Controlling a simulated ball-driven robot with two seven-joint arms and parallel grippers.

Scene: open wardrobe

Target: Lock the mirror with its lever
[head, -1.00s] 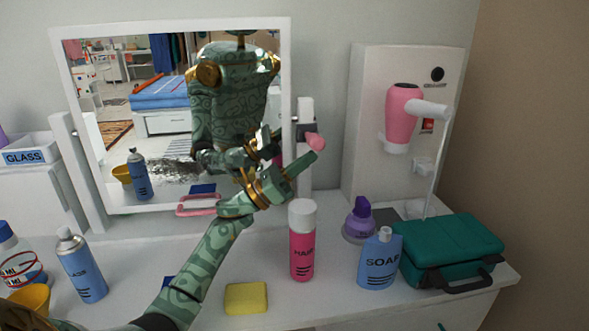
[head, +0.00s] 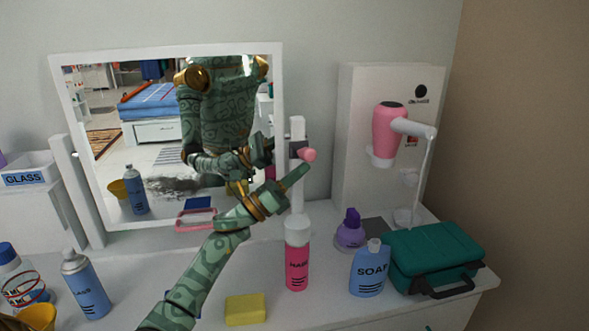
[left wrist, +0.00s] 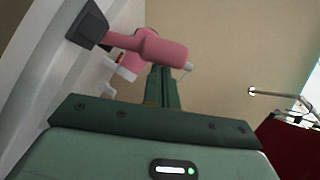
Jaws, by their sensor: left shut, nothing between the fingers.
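The mirror (head: 190,135) stands in a white frame on the white dresser, held between two posts. Its pink lever (head: 307,155) sits on a dark mount at the right post. My left gripper (head: 302,170) is shut and empty, with its fingertips just below the lever in the head view. In the left wrist view, the lever (left wrist: 150,46) reaches right from its dark mount, and the shut fingers (left wrist: 162,85) extend toward its underside. I cannot tell whether they touch it. My right gripper is not directly in view.
A pink hair spray can (head: 297,262) stands below my left gripper. A yellow sponge (head: 245,309), a blue soap bottle (head: 370,272), a purple bottle (head: 350,230) and a teal case (head: 432,255) occupy the dresser top. A pink dryer (head: 389,130) hangs at the right.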

